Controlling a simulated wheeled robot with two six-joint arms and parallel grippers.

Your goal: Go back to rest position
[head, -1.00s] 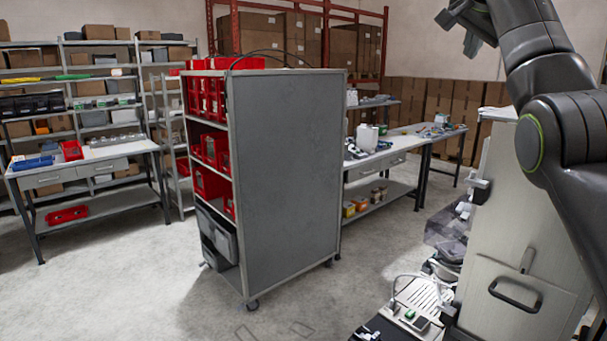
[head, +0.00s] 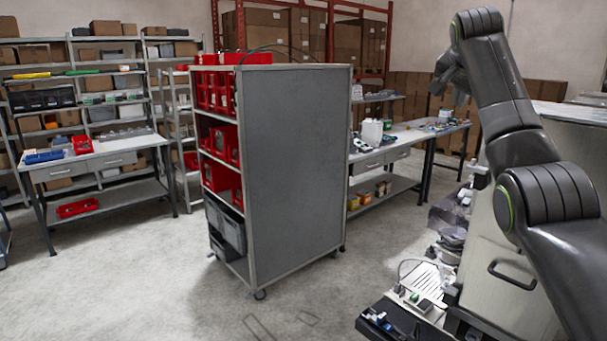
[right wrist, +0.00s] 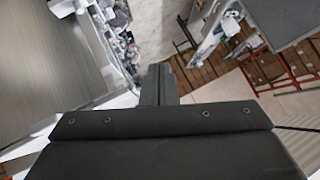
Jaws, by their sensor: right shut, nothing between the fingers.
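My right arm comes in from the right in the head view and is folded upward. My right gripper (head: 452,85) is at the upper right of the head view, pointing left, raised above the level of the workbench and empty. In the right wrist view the gripper's fingers (right wrist: 160,85) are together with nothing between them. My left gripper is not in the head view.
A grey wheeled cabinet (head: 295,170) with red bins (head: 217,92) stands in the middle. A workbench (head: 385,158) is behind it, another table (head: 105,160) at left. A metal dispenser cabinet (head: 500,215) stands close at right. The floor (head: 120,290) at front left is clear.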

